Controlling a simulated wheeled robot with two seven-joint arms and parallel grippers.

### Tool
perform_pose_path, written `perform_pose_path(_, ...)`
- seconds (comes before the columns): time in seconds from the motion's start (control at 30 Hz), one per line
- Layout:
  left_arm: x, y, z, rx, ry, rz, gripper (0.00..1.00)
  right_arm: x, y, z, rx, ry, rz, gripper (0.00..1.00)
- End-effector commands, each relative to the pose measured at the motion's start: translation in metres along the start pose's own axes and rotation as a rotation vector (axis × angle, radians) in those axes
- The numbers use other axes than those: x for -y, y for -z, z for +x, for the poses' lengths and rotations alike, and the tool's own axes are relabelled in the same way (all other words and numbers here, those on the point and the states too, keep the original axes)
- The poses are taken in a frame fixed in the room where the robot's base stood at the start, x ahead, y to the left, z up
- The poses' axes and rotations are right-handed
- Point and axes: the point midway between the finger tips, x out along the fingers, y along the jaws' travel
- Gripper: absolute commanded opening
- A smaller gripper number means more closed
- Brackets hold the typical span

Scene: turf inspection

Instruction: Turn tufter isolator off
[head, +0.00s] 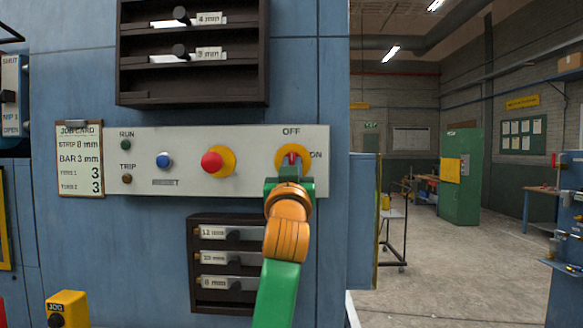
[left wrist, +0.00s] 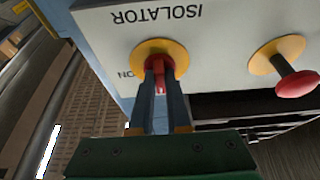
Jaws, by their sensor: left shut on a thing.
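The isolator is a yellow disc (head: 280,155) with a red handle (head: 292,157) at the right end of the pale control panel (head: 260,182). OFF is printed above it and ON to its right. My left gripper (head: 290,170) reaches up from below and covers its lower part. In the left wrist view, upside down, the fingers of my left gripper (left wrist: 160,88) are shut on the red handle (left wrist: 160,78), in front of the yellow disc (left wrist: 143,55). The handle's visible part looks about upright, but its exact setting is hard to tell. My right gripper is not in view.
Left of the isolator a red mushroom button (head: 211,162) sits on a yellow disc; a blue button (head: 163,160) is further left. Dark racks stand above (head: 190,90) and below (head: 196,265) the panel. The floor (head: 450,270) at right is open.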

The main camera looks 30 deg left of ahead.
Motion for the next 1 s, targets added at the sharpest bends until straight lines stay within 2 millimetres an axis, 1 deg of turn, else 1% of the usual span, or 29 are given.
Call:
perform_pose_path(0.03, -0.001, -0.003, 0.0, 0.006, 0.0, -0.003, 0.0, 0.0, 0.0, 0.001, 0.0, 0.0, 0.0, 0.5)
perform_pose_path(0.37, 0.0, -0.002, 0.0, 0.006, 0.001, -0.004, 0.0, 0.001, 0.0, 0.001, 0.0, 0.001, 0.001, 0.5)
perform_pose_path(0.4, 0.0, -0.002, 0.0, 0.006, 0.001, -0.004, 0.26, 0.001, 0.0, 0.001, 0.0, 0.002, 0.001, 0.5)
perform_pose_path(0.47, 0.0, -0.002, 0.0, 0.005, 0.001, -0.003, 0.42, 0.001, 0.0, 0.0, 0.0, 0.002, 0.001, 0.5)
perform_pose_path(0.5, 0.0, -0.002, 0.0, 0.004, 0.001, -0.003, 0.45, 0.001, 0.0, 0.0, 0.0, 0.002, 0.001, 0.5)
perform_pose_path(0.77, 0.0, -0.001, -0.002, 0.001, 0.001, -0.003, 0.45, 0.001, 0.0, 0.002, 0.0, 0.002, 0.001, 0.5)
perform_pose_path(0.87, 0.0, -0.006, -0.017, -0.003, 0.001, -0.005, 0.45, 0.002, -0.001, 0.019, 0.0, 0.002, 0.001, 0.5)
perform_pose_path(0.9, 0.0, -0.008, -0.027, -0.004, 0.0, -0.005, 0.45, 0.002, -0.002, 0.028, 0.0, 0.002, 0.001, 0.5)
perform_pose_path(1.0, 0.0, -0.008, -0.05, -0.003, 0.0, -0.007, 0.45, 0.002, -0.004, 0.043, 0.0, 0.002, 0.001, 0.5)
